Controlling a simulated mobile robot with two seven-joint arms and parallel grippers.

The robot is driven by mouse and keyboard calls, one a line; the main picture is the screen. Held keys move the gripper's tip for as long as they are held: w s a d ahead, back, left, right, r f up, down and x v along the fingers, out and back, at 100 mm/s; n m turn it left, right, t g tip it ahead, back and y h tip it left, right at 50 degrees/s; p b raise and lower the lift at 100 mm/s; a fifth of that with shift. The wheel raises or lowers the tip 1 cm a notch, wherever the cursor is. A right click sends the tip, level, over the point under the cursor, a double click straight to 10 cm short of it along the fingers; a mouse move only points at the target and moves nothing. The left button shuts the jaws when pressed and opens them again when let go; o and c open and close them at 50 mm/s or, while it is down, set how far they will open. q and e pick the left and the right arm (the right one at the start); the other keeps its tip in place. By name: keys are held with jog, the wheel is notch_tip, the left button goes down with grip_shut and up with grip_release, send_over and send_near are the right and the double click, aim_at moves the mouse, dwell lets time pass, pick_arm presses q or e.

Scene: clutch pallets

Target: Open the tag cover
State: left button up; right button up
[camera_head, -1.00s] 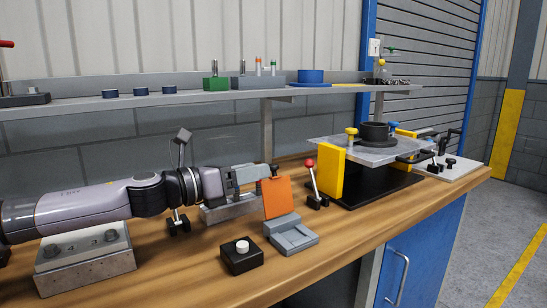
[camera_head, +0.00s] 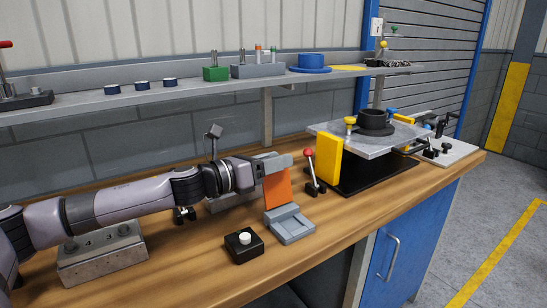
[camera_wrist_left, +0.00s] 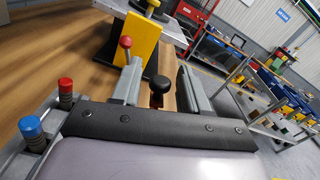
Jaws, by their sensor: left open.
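The tag cover (camera_head: 277,188) is an orange flap standing about upright at the back edge of a small grey base (camera_head: 290,226) on the workbench. My left gripper (camera_head: 280,163) is at the top of the flap, its fingers reaching over or just behind it; I cannot tell whether they touch it. In the left wrist view the two fingers (camera_wrist_left: 160,82) are apart, with a black knob (camera_wrist_left: 158,84) showing between them. The orange flap cannot be made out in that view. My right gripper is not in view.
A red-knobbed lever (camera_head: 309,170) stands just right of the flap, before a yellow block (camera_head: 328,160) under a metal plate. A black box with a white button (camera_head: 243,246) sits in front left. A shelf (camera_head: 170,98) runs behind.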

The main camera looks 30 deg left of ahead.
pick_arm(q)
jog(key=shift+c, duration=0.2)
grip_shut()
jog(key=shift+s+d+r+m+p, duration=0.15)
jog(key=shift+d+m+p, duration=0.15)
jog(key=shift+d+m, duration=0.15)
jog(key=shift+s+d+r+m+p, duration=0.15)
jog(key=shift+d+m+p, duration=0.15)
jog(key=shift+m, duration=0.15)
jog(key=shift+s+d+f+m, duration=0.1)
jog(key=shift+s+d+m, duration=0.05)
jog(key=shift+d+m, duration=0.25)
jog(key=shift+o, duration=0.2)
grip_release()
jog(key=shift+a, duration=0.1)
